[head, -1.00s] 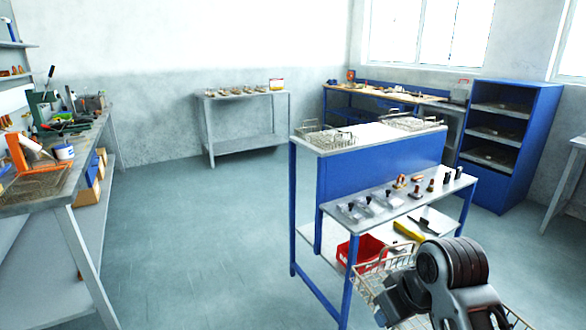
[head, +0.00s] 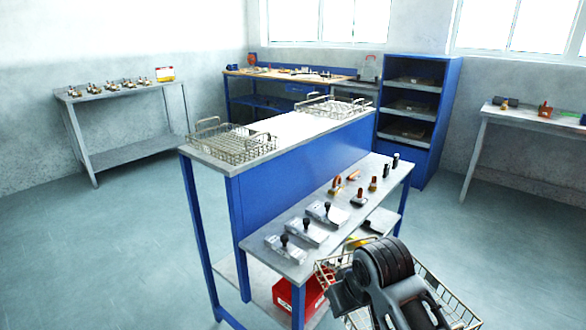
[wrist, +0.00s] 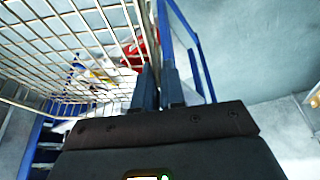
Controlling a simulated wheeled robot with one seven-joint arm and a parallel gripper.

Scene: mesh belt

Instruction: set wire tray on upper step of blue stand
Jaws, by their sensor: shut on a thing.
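My gripper (wrist: 158,92) is shut on the rim of a wire tray (wrist: 75,35), which fills the upper left of the wrist view. In the head view the held wire tray (head: 447,290) is at the lower right, partly hidden behind my arm, in front of the blue stand. The blue stand (head: 300,170) has a pale upper step (head: 285,124) and a lower step (head: 262,247). The held tray appears lower than the upper step. Two other wire trays rest on the upper step, one at the near left end (head: 232,145) and one at the far end (head: 333,106).
Several stamp-like tools (head: 327,212) stand along the lower step. A red bin (head: 302,293) sits on the shelf below. The middle of the upper step is clear between its trays. Blue shelving (head: 418,115) and side tables stand by the walls, with open floor at left.

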